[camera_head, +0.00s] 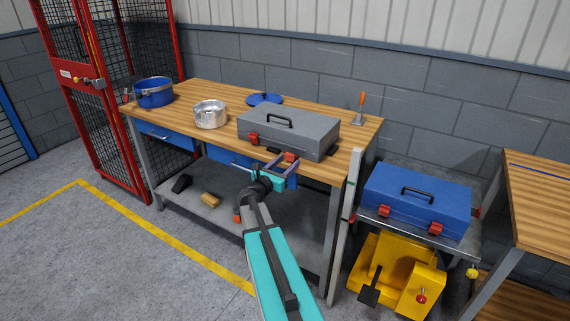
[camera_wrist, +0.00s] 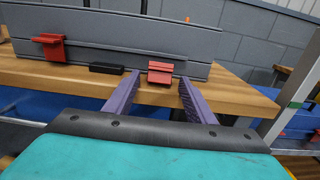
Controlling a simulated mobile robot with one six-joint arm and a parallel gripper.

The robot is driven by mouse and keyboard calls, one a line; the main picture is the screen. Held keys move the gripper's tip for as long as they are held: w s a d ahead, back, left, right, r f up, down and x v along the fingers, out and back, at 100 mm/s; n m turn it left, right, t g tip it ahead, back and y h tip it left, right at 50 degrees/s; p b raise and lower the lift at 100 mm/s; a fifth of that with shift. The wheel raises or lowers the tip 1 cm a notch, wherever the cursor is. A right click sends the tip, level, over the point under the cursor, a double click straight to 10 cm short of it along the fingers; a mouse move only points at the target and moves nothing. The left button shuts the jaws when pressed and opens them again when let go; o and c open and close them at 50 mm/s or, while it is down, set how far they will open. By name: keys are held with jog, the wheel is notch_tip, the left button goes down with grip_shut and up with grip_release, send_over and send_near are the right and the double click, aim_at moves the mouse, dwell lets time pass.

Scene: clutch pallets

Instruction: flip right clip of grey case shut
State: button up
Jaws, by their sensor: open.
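The grey case (camera_head: 290,132) lies closed-lidded on the wooden workbench, its black handle on top; its front also shows in the wrist view (camera_wrist: 120,40). Its right clip (camera_wrist: 160,72) is red and sits low on the case front, between my fingers in the picture. The left clip (camera_wrist: 52,46) is red and stands out from the case front. My gripper (camera_wrist: 157,90) is open, with its two purple fingers pointing at the case front on either side of the right clip. In the head view my gripper (camera_head: 279,165) is at the bench's front edge, partly covering the right clip.
The workbench (camera_head: 185,105) also holds a blue pot (camera_head: 153,92), a metal pot (camera_head: 210,114), a blue lid (camera_head: 264,99) and an orange-handled tool (camera_head: 362,106). A small black block (camera_wrist: 106,69) lies by the case front. A blue case (camera_head: 418,198) stands on a cart at right.

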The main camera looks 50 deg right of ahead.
jog(key=shift+d, duration=0.1)
jog(key=shift+c, duration=0.3)
jog(key=c, duration=1)
jog(key=shift+w+a+f, duration=0.1)
jog(key=shift+a, duration=0.2)
jog(key=shift+d+r, duration=0.25)
jog(key=shift+d, duration=0.05)
